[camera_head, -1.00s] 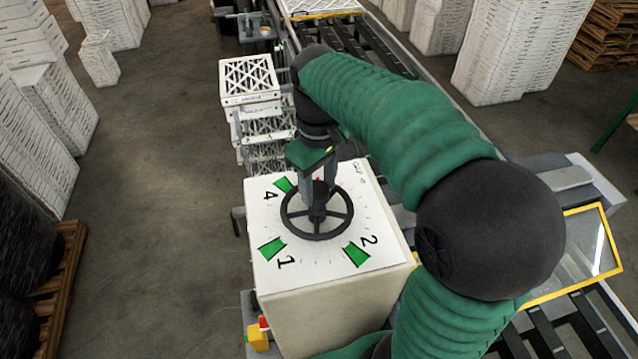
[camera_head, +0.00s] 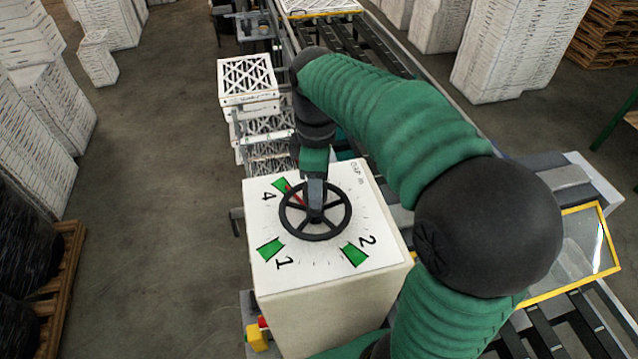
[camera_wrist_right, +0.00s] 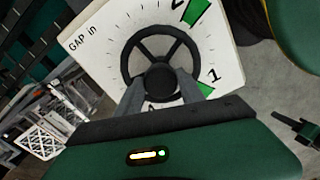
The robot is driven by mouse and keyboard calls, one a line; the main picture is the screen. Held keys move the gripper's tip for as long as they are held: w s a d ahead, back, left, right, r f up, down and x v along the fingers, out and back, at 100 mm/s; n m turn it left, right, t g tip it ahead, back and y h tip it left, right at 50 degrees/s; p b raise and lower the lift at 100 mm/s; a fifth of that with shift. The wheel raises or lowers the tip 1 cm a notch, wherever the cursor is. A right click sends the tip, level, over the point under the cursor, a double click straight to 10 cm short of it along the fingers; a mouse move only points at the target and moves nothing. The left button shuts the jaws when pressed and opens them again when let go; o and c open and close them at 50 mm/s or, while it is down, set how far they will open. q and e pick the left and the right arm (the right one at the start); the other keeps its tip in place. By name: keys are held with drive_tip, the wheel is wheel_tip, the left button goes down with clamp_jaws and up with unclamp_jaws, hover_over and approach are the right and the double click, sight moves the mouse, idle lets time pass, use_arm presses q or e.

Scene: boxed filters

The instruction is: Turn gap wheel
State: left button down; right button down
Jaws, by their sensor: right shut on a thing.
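The black gap wheel (camera_head: 293,225) lies flat on top of a white box (camera_head: 330,275) with a dial marked 1, 2 and 4 beside green wedges. A red pointer (camera_head: 296,196) shows near the green wedge by the 4. My right gripper (camera_head: 315,212) comes down from above and is shut on the wheel at its middle. In the right wrist view the wheel (camera_wrist_right: 160,38) sits between the two grey fingers (camera_wrist_right: 162,88), and "GAP in" is readable on the dial.
White framed filters (camera_head: 248,80) are stacked behind the box. A roller conveyor (camera_head: 375,50) runs along the right, with a yellow-framed panel (camera_head: 570,255). A red and yellow switch (camera_head: 258,335) is on the box's near left side. Open floor lies left.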

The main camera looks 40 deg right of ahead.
drive_tip(key=shift+a+f, duration=0.15)
drive_tip(key=shift+f, duration=0.05)
idle(0.3)
drive_tip(key=c, duration=1)
unclamp_jaws()
drive_tip(key=shift+o, duration=1.2)
drive_tip(key=shift+w, duration=0.15)
use_arm(q)
drive_tip(key=shift+w+a+f, duration=0.15)
drive_tip(key=shift+w, duration=0.25)
use_arm(e)
drive_tip(key=shift+o, duration=0.2)
drive_tip(key=shift+w+a, duration=0.1)
drive_tip(key=shift+w, duration=0.15)
drive_tip(key=shift+s+r, duration=0.1)
drive_tip(key=shift+r, duration=0.4)
use_arm(q)
drive_tip(key=shift+s+f+b, duration=0.2)
drive_tip(key=shift+f+b, duration=0.35)
drive_tip(key=shift+b, duration=0.05)
use_arm(e)
wheel_tip(320, 180, up, 16)
drive_tip(key=shift+w, duration=0.2)
drive_tip(key=shift+f, duration=0.2)
